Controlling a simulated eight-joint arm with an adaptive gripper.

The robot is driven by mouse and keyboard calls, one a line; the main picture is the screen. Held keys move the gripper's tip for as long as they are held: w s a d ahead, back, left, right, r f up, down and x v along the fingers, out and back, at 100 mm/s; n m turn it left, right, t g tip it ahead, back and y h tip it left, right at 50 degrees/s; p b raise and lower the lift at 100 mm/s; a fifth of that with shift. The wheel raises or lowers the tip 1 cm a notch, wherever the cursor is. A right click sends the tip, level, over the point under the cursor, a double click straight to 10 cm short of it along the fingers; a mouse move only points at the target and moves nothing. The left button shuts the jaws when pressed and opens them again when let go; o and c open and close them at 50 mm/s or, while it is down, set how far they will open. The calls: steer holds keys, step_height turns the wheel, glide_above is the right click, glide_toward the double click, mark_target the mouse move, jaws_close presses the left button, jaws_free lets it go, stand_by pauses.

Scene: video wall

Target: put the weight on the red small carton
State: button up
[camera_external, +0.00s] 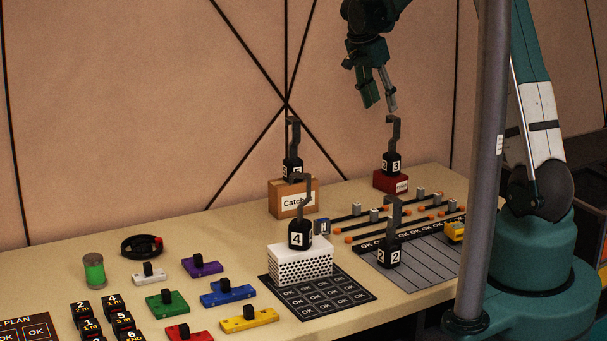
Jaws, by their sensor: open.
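The red small carton (393,184) stands at the back right of the table. A black weight marked 3 (391,163) with a grey hook stands upright on it. My gripper (379,104) is open and empty, pointing down just above and slightly left of that hook, apart from it in the picture. Other hooked weights are in view: one on the brown carton (281,197), partly hidden, one marked 4 (298,236) on the white perforated box (285,264), and one marked 2 (388,252) on the grey lined mat.
Grey-and-orange slider rails (375,216) lie in front of the red carton. A yellow block (454,231) is at the right. Coloured blocks, a green cylinder (94,271) and a black ring (142,246) fill the left. A grey vertical pole (483,170) stands at the right.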

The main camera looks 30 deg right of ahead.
steer(key=s+a+r+n+t+y, duration=0.1)
steer(key=s+a+r+n+t, duration=0.1)
steer(key=s+a+r+n, duration=0.45)
steer(key=s+a+r+n+t+y, duration=0.15)
steer(key=s+a+r, duration=0.25)
steer(key=s+r, duration=0.7)
steer(key=s+a+f+n+t, duration=0.1)
steer(key=s+a+n, duration=0.1)
steer(key=s, duration=0.6)
steer(key=s+a+f+n+t+y, duration=0.1)
steer(key=s+a+f+n, duration=0.1)
steer(key=s, duration=0.6)
steer(key=s+a+f+n+t, duration=0.1)
steer(key=s+a+f+n, duration=0.1)
steer(key=s, duration=0.6)
steer(key=shift+s+a+f+n+y, duration=0.2)
steer(key=shift+s+a+n+y, duration=0.2)
steer(key=shift+a+n, duration=0.7)
